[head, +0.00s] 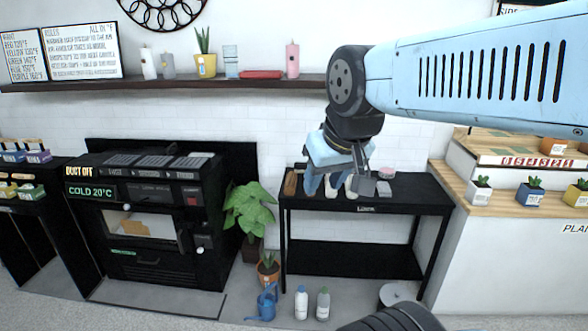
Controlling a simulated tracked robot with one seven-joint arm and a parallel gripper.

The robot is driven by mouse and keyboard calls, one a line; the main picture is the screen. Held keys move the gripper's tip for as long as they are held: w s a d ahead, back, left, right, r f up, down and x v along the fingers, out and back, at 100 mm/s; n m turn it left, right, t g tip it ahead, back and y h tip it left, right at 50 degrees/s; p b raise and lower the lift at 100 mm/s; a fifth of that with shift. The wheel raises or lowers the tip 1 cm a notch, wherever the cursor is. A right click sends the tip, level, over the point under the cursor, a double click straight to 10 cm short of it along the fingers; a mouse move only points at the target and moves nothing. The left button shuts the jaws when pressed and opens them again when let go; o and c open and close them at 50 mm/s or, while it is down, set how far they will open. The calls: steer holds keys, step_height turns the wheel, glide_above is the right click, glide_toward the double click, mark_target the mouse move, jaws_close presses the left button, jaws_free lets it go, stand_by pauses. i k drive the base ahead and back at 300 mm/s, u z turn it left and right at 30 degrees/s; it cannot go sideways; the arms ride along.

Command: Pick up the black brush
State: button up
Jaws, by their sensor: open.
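My gripper (339,186) hangs pointing down over the black table (345,207). Its jaws are open, with one finger to the left and one to the right. Small white items (350,187) show between and behind the fingers on the tabletop. I cannot make out the black brush for sure: the table is dark and my gripper covers part of it. A small dark grey item (384,188) lies just right of my gripper. I cannot tell whether my fingers touch anything.
A brown upright item (290,183) stands at the table's left end, and a pink item (387,172) at the back right. A plant (249,210) and black oven (150,220) are left. A wooden-topped counter (480,205) is right. Bottles (301,303) stand on the floor in front.

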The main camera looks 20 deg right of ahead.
mark_target(300, 167)
steer(key=u, duration=0.2)
steer(key=i, duration=1.55)
steer(key=z, duration=0.25)
